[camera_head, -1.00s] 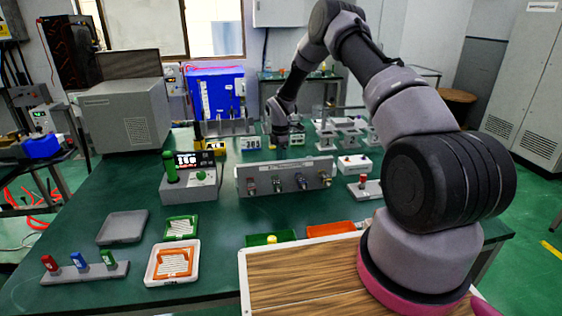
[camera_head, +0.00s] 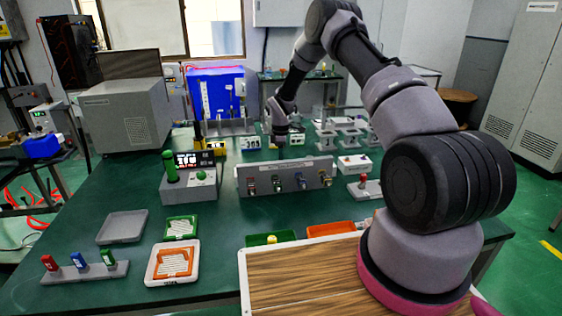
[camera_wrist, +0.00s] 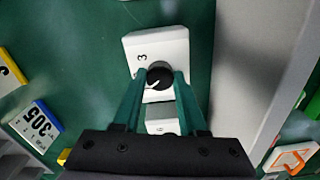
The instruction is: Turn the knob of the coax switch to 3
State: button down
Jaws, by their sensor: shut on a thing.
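The coax switch is a white box (camera_wrist: 168,45) on the green bench in the wrist view. It has a black round knob (camera_wrist: 160,75) with a white pointer line. A "3" is printed on the box above and left of the knob. The pointer slants toward the lower left, away from the "3". My gripper (camera_wrist: 159,78) has its green fingers on either side of the knob and is shut on it. In the head view my gripper (camera_head: 280,150) is low behind the grey panel box, which hides the switch.
The grey panel box (camera_head: 262,186) with several connectors stands in front of my gripper. A meter with a green post (camera_head: 170,170) is to its left.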

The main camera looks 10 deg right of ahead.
jog(key=m, duration=0.4)
jog(key=shift+m, duration=0.3)
jog(key=m, duration=0.3)
jog(key=shift+m, duration=0.4)
jog(key=m, duration=0.4)
jog(key=shift+m, duration=2.1)
jog(key=shift+c, duration=2.3)
grip_release()
notch_tip(320, 180, up, 11)
